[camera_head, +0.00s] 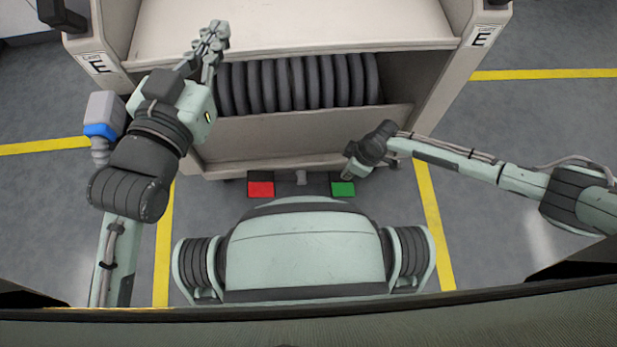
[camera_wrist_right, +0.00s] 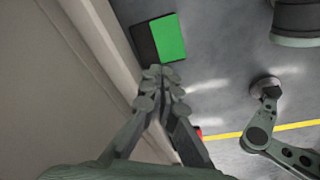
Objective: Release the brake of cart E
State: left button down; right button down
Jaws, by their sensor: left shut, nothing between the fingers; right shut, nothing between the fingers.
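Cart E (camera_head: 300,130) is a beige trolley in front of me, with an E label on both front posts. At the foot of its front are a red pedal (camera_head: 261,188) and a green pedal (camera_head: 342,188). My right gripper (camera_head: 352,162) is shut and empty, a little above the green pedal. In the right wrist view its closed fingertips (camera_wrist_right: 163,88) point toward the green pedal (camera_wrist_right: 169,38), and the gap to it is hard to judge. A bit of the red pedal (camera_wrist_right: 199,132) shows behind the fingers. My left gripper (camera_head: 213,42) is shut and empty at the cart's upper left.
Several dark round discs (camera_head: 300,85) stand in a row on the cart's shelf. Yellow floor lines (camera_head: 433,220) run on both sides of the cart.

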pick_arm(q)
jog(key=s+a+f+g+y+p, duration=0.1)
jog(key=s+a+f+g+y, duration=0.1)
jog(key=s+a+f+g, duration=0.2)
jog(key=s+a+f+n+g+y+p, duration=0.1)
jog(key=s+a+f+g+y+p, duration=0.1)
jog(key=a+f, duration=0.6)
jog(key=shift+s+f+g+y+p, duration=0.3)
jog(key=shift+s+f+g+y, duration=0.3)
jog(key=shift+s+f+g, duration=0.7)
jog(key=shift+w+r, duration=0.25)
jog(key=shift+r, duration=0.1)
